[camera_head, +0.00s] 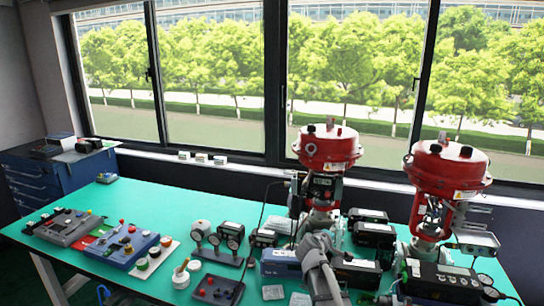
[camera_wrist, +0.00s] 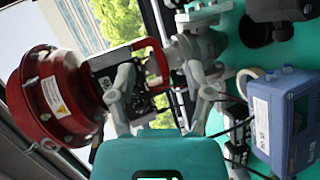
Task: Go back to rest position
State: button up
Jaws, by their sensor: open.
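My gripper (camera_head: 318,240) is over the middle right of the green table, in front of the left red valve actuator (camera_head: 327,145). In the wrist view my gripper (camera_wrist: 160,80) is open, with its two grey fingers apart and nothing held between them. The red actuator (camera_wrist: 50,95) lies beyond and left of the fingers in that tilted view, and part of its yoke and fittings shows behind and between them. I cannot tell the exact gap between the fingers and the valve. My grey wrist hides part of the table equipment in the head view.
A second red actuator (camera_head: 448,165) stands at the right. A blue device (camera_wrist: 285,115) is right of my fingers in the wrist view. Gauges (camera_head: 222,240), dark boxes and control panels (camera_head: 125,243) crowd the green table (camera_head: 150,205). Its back left is mostly clear. Windows line the back.

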jog(key=s+d+f+m+g+y+p, duration=0.1)
jog(key=s+f+m+g, duration=0.25)
jog(key=s, duration=0.25)
jog(key=s+d+f+m+g+y, duration=0.1)
jog(key=s+f+m+g, duration=0.25)
jog(key=s, duration=0.25)
jog(key=s+a+f+m+g+y, duration=0.1)
jog(key=s+a+f+g+y, duration=0.1)
jog(key=s, duration=0.5)
jog(key=s+a+f+m+g+y+p, duration=0.1)
jog(key=s+a+g+y, duration=0.1)
jog(key=s+a+y, duration=0.2)
jog(key=s, duration=0.3)
jog(key=shift+s+a+f+g, duration=0.2)
jog(key=shift+f+g, duration=0.1)
jog(key=shift+f, duration=0.1)
jog(key=shift+w, duration=0.15)
dwell(0.6)
